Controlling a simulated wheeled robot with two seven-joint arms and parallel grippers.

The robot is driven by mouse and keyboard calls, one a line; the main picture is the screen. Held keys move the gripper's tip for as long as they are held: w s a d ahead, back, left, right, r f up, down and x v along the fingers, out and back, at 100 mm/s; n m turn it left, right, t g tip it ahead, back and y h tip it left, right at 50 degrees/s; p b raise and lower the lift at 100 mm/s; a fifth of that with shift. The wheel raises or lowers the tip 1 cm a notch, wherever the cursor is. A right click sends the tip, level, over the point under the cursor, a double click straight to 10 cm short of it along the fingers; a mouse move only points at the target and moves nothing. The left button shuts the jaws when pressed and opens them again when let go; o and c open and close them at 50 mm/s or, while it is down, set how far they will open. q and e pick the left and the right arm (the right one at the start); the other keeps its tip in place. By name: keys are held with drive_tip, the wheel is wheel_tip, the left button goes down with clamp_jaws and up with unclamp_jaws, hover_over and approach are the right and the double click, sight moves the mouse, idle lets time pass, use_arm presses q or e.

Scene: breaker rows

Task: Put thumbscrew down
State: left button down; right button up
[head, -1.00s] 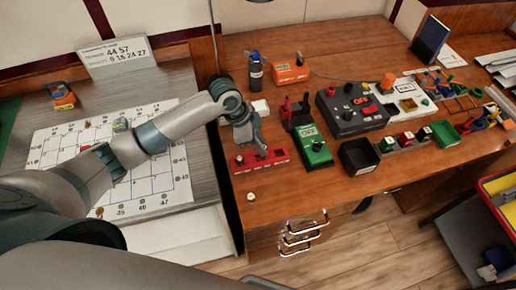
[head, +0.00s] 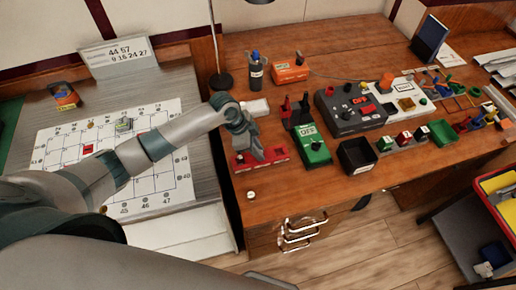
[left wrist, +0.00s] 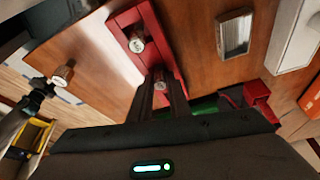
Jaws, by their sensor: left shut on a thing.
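A red block (head: 278,156) lies near the front left of the wooden desk; it also shows in the left wrist view (left wrist: 124,17). My left gripper (head: 258,156) points down over it, shut on a small silver thumbscrew (left wrist: 160,82) between its fingertips. The fingers hide most of the thumbscrew, and I cannot tell whether it touches the block. Another silver knob (left wrist: 137,43) stands on the block beside the fingers. A small pale knob (head: 251,195) stands alone near the desk's front edge. My right gripper is not in view.
A white block (head: 256,108) lies behind. Bare desk lies in front, around the pale knob.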

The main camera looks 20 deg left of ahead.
use_arm(q)
drive_tip(key=shift+f, duration=0.15)
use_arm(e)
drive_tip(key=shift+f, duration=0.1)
use_arm(q)
drive_tip(key=c, duration=1.7)
unclamp_jaws()
drive_tip(key=shift+o, duration=0.2)
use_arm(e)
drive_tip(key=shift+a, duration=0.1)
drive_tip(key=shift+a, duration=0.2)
